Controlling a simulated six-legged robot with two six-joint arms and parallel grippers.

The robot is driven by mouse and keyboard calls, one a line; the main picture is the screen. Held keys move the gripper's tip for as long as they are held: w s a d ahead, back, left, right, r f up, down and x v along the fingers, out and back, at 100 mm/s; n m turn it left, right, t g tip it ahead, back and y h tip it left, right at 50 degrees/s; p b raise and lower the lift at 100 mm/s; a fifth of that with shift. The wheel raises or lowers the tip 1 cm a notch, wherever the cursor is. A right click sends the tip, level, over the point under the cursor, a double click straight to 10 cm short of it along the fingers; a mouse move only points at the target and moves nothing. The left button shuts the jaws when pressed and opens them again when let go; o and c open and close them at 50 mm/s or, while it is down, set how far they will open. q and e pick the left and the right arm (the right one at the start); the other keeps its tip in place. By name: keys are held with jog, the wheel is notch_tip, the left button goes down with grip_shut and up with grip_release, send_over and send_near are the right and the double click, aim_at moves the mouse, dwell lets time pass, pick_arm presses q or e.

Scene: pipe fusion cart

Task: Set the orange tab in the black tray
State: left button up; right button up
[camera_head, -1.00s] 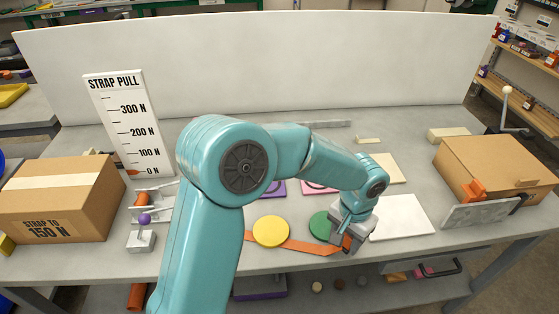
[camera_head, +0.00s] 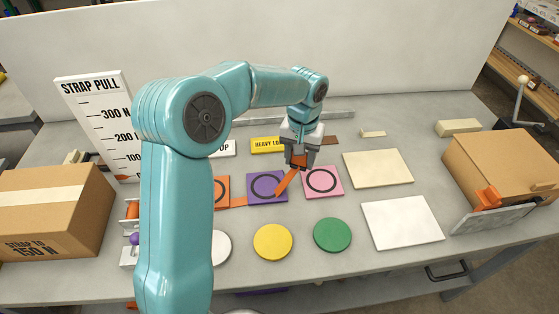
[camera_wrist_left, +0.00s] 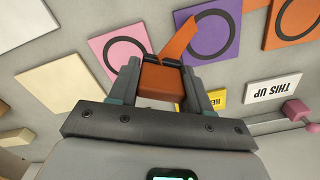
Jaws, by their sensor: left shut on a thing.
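My left gripper (camera_head: 299,162) is shut on an orange block-like tab (camera_wrist_left: 160,83), held between its fingers above the table, near the purple and pink ringed squares. An orange strip (camera_head: 287,182) slants down from the tab across the purple square (camera_head: 266,189); it also shows in the left wrist view (camera_wrist_left: 180,42). Another piece of orange strip (camera_head: 238,201) shows left of the purple square. I cannot make out a black tray in either view. My right gripper is not in view.
A pink ringed square (camera_head: 322,182), yellow disc (camera_head: 273,242), green disc (camera_head: 332,234), cream plate (camera_head: 378,168) and white plate (camera_head: 402,222) lie on the table. Cardboard boxes stand left (camera_head: 50,213) and right (camera_head: 508,165). A strap-pull gauge board (camera_head: 97,112) stands back left.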

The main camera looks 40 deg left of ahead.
pick_arm(q)
jog(key=s+a+r+n+p, duration=0.1)
jog(key=a+r+n, duration=0.15)
jog(key=a, duration=0.25)
jog(key=s+a+r+n+p, duration=0.1)
jog(key=s+a+r, duration=0.1)
jog(key=a+r, duration=0.3)
jog(key=r+n, duration=0.2)
jog(key=n, duration=0.1)
send_over(241, 171)
jog(key=shift+m, duration=0.25)
notch_tip(241, 171, down, 15)
jog(key=shift+r+p, duration=0.15)
jog(key=shift+p, duration=0.65)
notch_tip(241, 171, down, 5)
jog(key=shift+r+p, duration=0.1)
jog(key=shift+p, duration=0.3)
jog(key=shift+f, duration=0.2)
jog(key=o, duration=1.2)
